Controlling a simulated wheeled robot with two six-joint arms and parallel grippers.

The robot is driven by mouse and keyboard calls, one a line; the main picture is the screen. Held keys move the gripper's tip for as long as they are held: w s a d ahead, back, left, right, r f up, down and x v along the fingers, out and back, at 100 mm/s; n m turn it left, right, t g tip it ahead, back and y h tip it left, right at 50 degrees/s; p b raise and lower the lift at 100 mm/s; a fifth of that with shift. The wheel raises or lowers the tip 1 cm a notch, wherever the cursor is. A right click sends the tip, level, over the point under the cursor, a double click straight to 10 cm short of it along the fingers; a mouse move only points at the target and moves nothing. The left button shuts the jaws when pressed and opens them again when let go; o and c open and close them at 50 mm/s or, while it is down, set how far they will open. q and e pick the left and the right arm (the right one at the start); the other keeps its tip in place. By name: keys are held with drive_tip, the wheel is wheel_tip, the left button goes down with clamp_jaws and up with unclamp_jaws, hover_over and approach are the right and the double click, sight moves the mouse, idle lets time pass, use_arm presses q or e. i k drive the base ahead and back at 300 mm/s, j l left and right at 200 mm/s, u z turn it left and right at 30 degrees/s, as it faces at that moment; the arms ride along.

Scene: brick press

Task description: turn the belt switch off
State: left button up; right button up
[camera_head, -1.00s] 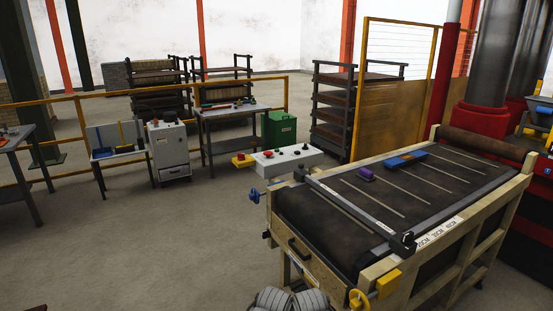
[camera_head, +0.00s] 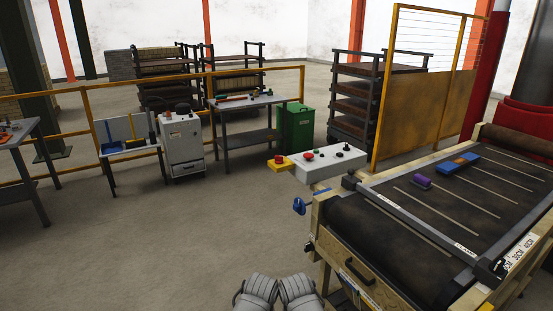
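Grey parts of my folded arms show at the bottom edge, short of the conveyor and the box. Neither gripper's fingers show.
On the belt lie a purple piece (camera_head: 421,182) and a blue piece with an orange part (camera_head: 459,163). The floor (camera_head: 170,235) at left is clear.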

sight(279, 160)
drive_tip(key=i+j+z, duration=0.3)
drive_tip(key=i+j, duration=0.4)
drive_tip(key=i+j+z, duration=0.3)
drive_tip(key=i+j, duration=0.5)
drive_tip(key=j, duration=0.15)
